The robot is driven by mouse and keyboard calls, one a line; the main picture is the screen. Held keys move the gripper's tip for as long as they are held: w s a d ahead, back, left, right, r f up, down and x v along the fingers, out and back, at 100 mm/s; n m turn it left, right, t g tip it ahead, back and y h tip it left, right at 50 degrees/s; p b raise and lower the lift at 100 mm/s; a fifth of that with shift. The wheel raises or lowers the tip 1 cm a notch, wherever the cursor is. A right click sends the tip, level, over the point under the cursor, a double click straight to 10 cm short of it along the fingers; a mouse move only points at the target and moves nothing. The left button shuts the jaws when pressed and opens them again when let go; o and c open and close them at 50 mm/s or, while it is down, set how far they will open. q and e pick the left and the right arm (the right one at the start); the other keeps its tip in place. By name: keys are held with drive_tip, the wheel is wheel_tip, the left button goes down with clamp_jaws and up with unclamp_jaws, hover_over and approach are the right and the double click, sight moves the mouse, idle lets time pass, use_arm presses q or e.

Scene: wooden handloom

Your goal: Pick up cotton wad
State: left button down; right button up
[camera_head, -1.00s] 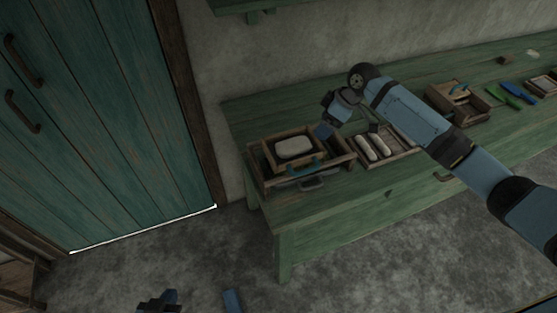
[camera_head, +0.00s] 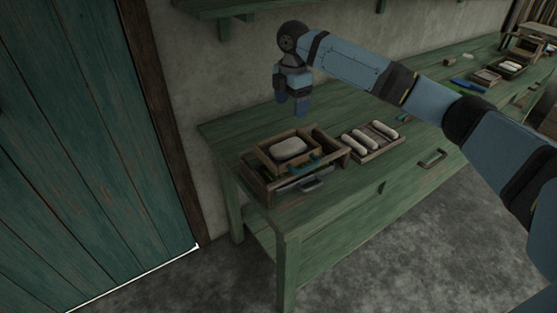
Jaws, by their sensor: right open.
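A white, rounded wad, likely the cotton wad (camera_head: 289,149), lies in a small wooden box (camera_head: 318,157) at the left end of the green bench. My right gripper (camera_head: 291,103) points down above the bench's back edge, behind the box as seen here. It is open and empty, and it is apart from the wad. My left gripper is out of view.
The small box sits in a larger wooden tray with tools and a blue-handled item. A tray (camera_head: 373,153) with three white rolls stands just right. More trays and a blue tool (camera_head: 468,86) lie farther right. A teal door (camera_head: 75,160) is on the left.

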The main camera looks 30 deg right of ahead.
drive_tip(key=b, duration=0.1)
hover_over(293, 143)
drive_tip(key=f, duration=0.8)
drive_tip(key=shift+w+a+f, duration=0.1)
drive_tip(key=shift+a+f, duration=0.2)
drive_tip(key=f, duration=0.3)
drive_tip(key=f+b, duration=0.1)
drive_tip(key=f, duration=0.1)
drive_tip(key=shift+d+f, duration=0.15)
drive_tip(key=shift+d, duration=0.1)
drive_tip(key=c, duration=0.7)
